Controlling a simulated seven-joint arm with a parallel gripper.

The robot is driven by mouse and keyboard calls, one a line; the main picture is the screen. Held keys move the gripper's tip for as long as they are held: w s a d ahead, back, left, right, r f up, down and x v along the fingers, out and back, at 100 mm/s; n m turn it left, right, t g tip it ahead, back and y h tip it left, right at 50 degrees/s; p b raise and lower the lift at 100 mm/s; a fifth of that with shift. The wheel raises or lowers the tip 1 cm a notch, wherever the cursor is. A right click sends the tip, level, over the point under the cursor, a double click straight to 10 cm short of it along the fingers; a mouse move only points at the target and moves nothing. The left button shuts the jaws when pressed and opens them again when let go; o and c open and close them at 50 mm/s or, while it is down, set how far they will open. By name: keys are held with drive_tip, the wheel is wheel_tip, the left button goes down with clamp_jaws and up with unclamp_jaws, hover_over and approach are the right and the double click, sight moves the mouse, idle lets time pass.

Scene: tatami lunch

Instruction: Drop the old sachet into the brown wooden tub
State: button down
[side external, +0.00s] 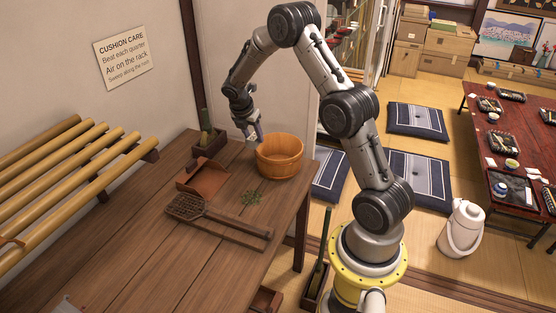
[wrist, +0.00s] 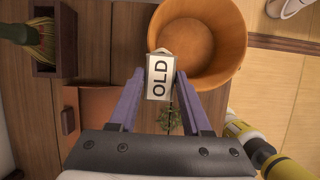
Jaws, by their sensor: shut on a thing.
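The old sachet (wrist: 159,80) is a small pale packet marked "OLD" in the wrist view. My gripper (wrist: 159,84) has its two purple fingers shut on it from both sides. In the side view my gripper (side external: 255,134) hangs over the table at the left rim of the brown wooden tub. The tub (side external: 280,157) is round, orange-brown and upright near the table's far right corner. In the wrist view the tub (wrist: 232,66) lies just above and right of the sachet, whose top overlaps the tub's left rim in the picture. The tub's visible inside looks empty.
A box with a green-handled brush (side external: 207,133) stands behind left. A bamboo rack (side external: 60,165) is at left.

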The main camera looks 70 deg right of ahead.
idle(0.4)
drive_tip(key=shift+w+n, duration=0.1)
drive_tip(key=shift+n, duration=0.2)
drive_tip(key=s+d+r, duration=0.2)
drive_tip(key=s+d, duration=0.4)
drive_tip(key=d, duration=0.2)
drive_tip(key=shift+s+f, duration=0.15)
drive_tip(key=shift+f, duration=1.25)
drive_tip(key=shift+s+f, duration=0.1)
drive_tip(key=shift+f, duration=1.25)
drive_tip(key=shift+c, duration=1.4)
unclamp_jaws()
